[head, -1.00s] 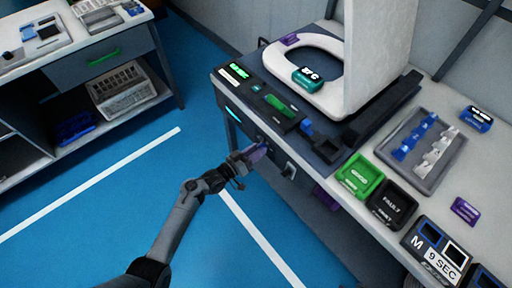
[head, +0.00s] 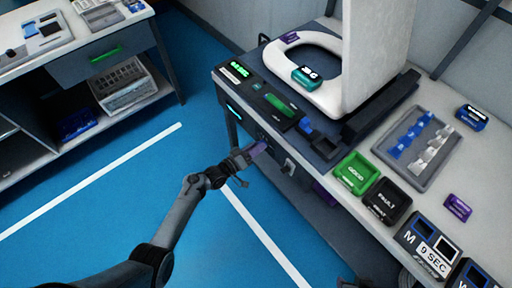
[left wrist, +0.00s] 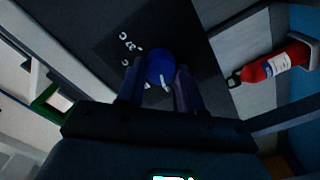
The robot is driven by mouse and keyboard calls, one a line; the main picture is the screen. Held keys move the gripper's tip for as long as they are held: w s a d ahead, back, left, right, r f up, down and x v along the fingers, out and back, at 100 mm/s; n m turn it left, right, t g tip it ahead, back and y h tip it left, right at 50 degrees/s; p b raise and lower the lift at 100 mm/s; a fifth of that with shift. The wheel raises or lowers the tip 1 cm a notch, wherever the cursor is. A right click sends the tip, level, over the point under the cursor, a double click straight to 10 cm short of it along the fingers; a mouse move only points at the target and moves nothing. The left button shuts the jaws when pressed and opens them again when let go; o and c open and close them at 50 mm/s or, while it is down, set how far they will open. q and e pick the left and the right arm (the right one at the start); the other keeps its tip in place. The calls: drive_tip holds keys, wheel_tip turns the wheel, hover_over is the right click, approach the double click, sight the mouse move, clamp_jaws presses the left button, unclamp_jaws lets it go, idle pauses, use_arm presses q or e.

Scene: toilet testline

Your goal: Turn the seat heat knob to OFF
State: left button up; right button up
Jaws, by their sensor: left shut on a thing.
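The seat heat knob shows as a round blue knob (left wrist: 160,66) with a white pointer mark, on a dark panel (left wrist: 115,30) with small white markings beside it. In the head view my left gripper (head: 254,152) is at the front face of the test bench, below the tabletop edge. The knob cannot be made out there. My right gripper is not in view.
The bench top holds a toilet seat (head: 289,44) with raised lid, a green bin (head: 357,173), a black bin (head: 385,201) and a grey parts tray (head: 440,155). A red fire extinguisher (left wrist: 277,66) is at the right of the wrist view. Blue floor before the bench is clear.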

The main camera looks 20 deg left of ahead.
use_arm(q)
drive_tip(key=o, duration=1)
drive_tip(key=shift+o, duration=0.2)
drive_tip(key=p+v, duration=0.3)
drive_tip(key=v, duration=0.7)
drive_tip(key=shift+s+a, duration=0.2)
drive_tip(key=shift+s, duration=0.15)
drive_tip(key=shift+r, duration=0.1)
